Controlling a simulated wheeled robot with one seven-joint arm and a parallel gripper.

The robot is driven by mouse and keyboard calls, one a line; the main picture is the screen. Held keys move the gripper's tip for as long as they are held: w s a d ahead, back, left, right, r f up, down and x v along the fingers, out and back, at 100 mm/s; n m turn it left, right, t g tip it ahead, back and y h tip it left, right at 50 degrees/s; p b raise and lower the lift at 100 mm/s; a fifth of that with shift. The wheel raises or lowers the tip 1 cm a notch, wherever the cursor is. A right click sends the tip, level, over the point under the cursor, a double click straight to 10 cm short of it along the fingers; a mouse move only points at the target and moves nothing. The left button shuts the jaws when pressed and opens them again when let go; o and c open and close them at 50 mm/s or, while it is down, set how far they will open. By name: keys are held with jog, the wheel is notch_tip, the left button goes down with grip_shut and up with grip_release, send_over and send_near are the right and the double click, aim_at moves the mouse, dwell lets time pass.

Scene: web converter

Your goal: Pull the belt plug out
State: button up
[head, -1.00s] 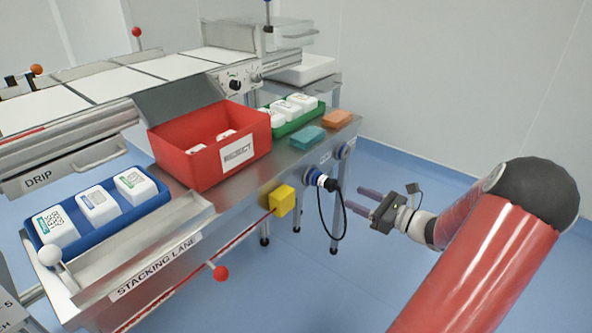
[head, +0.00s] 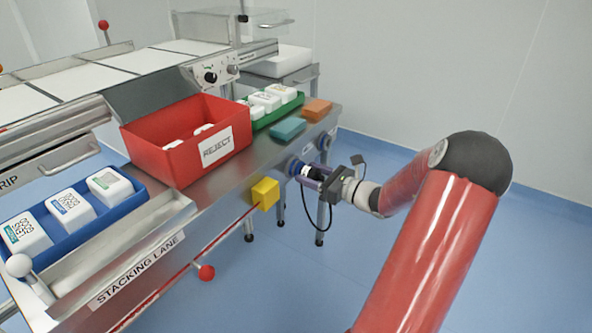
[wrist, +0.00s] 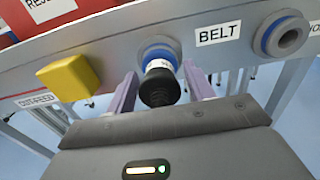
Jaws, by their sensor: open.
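The belt plug (wrist: 160,84) is black with a white collar and sits in a blue-ringed socket (wrist: 158,50) on the machine's front edge, left of the BELT label (wrist: 218,35) in the wrist view. In the head view the plug (head: 314,172) is partly covered by my gripper, and its black cable hangs in a loop below. My gripper (wrist: 159,92) is open, with one purple finger on each side of the plug. It also shows at the socket in the head view (head: 309,177). Whether the fingers touch the plug cannot be told.
A yellow block (wrist: 70,80) juts from the edge left of the plug. A second blue-ringed socket (wrist: 284,36) is empty on the right. A red reject bin (head: 165,160) and teal (head: 288,128) and orange (head: 316,109) blocks stand on the table above. The floor at right is clear.

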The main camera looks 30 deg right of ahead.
jog(key=shift+w, duration=0.1)
dwell(0.5)
jog(key=shift+c, duration=0.4)
jog(key=c, duration=1)
